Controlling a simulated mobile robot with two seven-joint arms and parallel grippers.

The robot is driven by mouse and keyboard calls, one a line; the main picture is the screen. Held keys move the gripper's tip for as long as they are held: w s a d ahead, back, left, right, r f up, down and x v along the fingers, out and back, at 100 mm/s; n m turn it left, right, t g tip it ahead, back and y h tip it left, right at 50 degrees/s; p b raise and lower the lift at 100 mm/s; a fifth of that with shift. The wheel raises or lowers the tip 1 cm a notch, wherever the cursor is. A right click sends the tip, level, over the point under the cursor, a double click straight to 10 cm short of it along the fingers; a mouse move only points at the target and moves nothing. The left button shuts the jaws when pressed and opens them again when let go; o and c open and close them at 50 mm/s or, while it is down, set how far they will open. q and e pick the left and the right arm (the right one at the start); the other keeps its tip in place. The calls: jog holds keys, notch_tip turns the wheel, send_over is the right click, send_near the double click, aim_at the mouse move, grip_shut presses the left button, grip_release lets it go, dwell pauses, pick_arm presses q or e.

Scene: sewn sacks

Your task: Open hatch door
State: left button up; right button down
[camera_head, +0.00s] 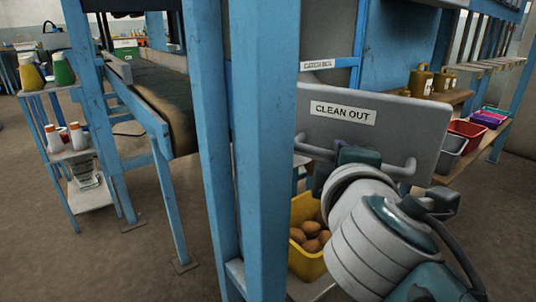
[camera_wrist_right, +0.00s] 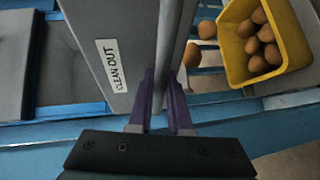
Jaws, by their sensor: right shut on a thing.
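The grey hatch door (camera_head: 390,122), labelled CLEAN OUT, has a grey bar handle (camera_head: 404,165) across its lower front. My right arm reaches it from the lower right, and its wrist hides the middle of the handle in the head view. In the right wrist view, the purple fingers of my right gripper (camera_wrist_right: 162,105) are shut on the handle (camera_wrist_right: 174,45), one on each side. The door face and its label (camera_wrist_right: 112,65) are left of the handle there. The right fingertips are hidden in the head view. My left gripper is in neither view.
A yellow bin (camera_head: 306,262) of brown potato-like objects stands below the door. Loose brown pieces (camera_wrist_right: 207,29) lie beside it. A blue post (camera_head: 262,150) stands close on the left. Coloured bins (camera_head: 467,130) sit on a shelf at right.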

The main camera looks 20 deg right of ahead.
jog(key=shift+a, duration=0.1)
dwell(0.3)
jog(key=c, duration=0.8)
grip_release()
jog(key=shift+c, duration=0.2)
jog(key=v, duration=1)
jog(key=shift+p, duration=0.35)
